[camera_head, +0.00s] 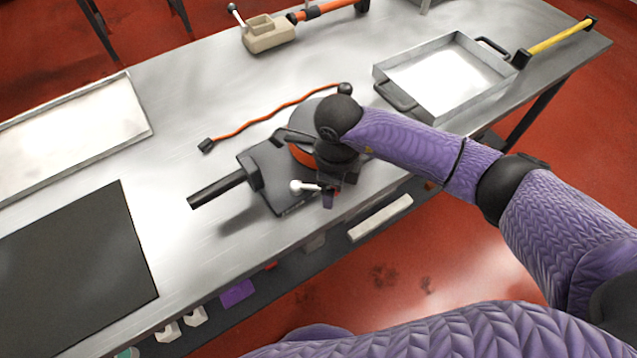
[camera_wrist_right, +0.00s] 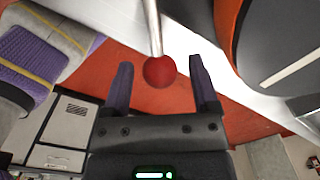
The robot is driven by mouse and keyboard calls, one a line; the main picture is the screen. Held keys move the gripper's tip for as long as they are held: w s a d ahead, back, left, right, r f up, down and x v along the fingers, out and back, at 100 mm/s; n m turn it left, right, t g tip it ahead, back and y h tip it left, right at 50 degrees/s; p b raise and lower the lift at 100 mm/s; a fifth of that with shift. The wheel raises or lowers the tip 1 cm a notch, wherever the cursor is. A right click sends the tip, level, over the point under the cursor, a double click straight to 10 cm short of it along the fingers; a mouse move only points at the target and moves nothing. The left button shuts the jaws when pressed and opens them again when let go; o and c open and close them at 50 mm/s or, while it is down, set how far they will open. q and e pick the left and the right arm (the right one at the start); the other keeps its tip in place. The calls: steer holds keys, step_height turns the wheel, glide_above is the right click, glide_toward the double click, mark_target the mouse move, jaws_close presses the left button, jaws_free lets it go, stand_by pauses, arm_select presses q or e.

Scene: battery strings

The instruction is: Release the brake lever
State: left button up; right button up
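A lever with a ball knob (camera_head: 296,186) juts from the device with the dark base (camera_head: 272,181), near the table's front edge. The knob looks white in the head view. In the right wrist view, a red-looking ball (camera_wrist_right: 160,72) on a pale metal rod (camera_wrist_right: 153,28) lies between my right fingers. My right gripper (camera_head: 328,198) is over the device's front side; the arm hides part of the device. In the wrist view the right gripper (camera_wrist_right: 162,62) is open, with gaps on both sides of the ball. My left gripper is not in view.
A black bar (camera_head: 216,189) sticks out left of the device. An orange cable (camera_head: 270,117) lies behind it. A metal tray (camera_head: 398,97) stands right, a beige box with a lever (camera_head: 268,36) at the back, a black mat (camera_head: 75,270) at left. The table middle is fairly clear.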

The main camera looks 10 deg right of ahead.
jaws_close()
steer(key=shift+s+a+r+m+p, duration=0.1)
steer(key=shift+s+a+m+p, duration=0.1)
steer(key=shift+m+p, duration=0.15)
steer(key=shift+s+a+m+p, duration=0.35)
steer(key=shift+m+p, duration=0.2)
steer(key=shift+m, duration=0.3)
steer(key=shift+s, duration=0.1)
steer(key=shift+s+m, duration=0.1)
steer(key=shift+m, duration=0.2)
steer(key=shift+s+a+m+p, duration=0.45)
steer(key=shift+m+p, duration=0.35)
steer(key=shift+m, duration=0.2)
steer(key=shift+a, duration=0.1)
